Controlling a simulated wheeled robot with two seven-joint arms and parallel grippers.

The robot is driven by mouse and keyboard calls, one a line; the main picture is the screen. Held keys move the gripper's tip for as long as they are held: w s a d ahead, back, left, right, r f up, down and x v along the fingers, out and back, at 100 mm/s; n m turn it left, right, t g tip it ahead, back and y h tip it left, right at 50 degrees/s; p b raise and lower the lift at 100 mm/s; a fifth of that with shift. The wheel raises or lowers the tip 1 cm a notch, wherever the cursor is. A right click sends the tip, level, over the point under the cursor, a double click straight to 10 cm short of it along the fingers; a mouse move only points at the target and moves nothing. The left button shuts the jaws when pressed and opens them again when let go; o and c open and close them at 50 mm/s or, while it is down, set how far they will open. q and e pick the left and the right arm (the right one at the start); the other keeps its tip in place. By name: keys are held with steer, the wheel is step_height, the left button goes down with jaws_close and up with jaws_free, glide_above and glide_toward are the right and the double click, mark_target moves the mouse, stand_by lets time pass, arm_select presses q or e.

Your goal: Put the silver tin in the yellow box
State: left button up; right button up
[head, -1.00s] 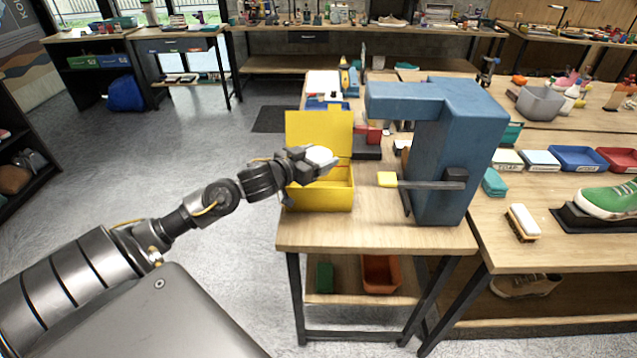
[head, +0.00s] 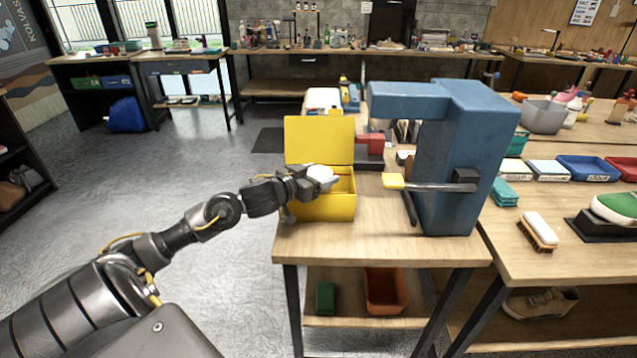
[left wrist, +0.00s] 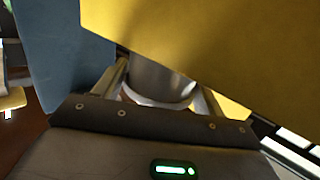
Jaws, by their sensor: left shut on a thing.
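The yellow box (head: 325,208) stands on the near wooden table with its lid (head: 319,139) raised at the back. My left gripper (head: 318,181) is over the box opening and is shut on the silver tin (head: 324,174), whose pale top shows in the head view. In the left wrist view the tin (left wrist: 160,82) is between the two fingers (left wrist: 162,92), and the yellow box (left wrist: 235,45) fills the upper right, hiding part of the tin. I cannot tell whether the tin touches the box. My right gripper is in neither view.
The table front (head: 350,240) is clear.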

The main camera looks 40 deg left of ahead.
arm_select(q)
steer(key=shift+r, duration=0.2)
steer(key=shift+f, duration=0.65)
steer(key=o, duration=1)
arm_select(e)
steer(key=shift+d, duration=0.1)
arm_select(q)
steer(key=shift+r, duration=0.4)
steer(key=shift+s+r, duration=0.15)
steer(key=shift+r, duration=0.05)
steer(key=s, duration=0.3)
steer(key=s+r, duration=0.1)
steer(key=s, duration=0.3)
steer(key=s+a, duration=0.1)
steer(key=s, duration=0.3)
steer(key=shift+s+r, duration=0.25)
steer(key=shift+r, duration=0.15)
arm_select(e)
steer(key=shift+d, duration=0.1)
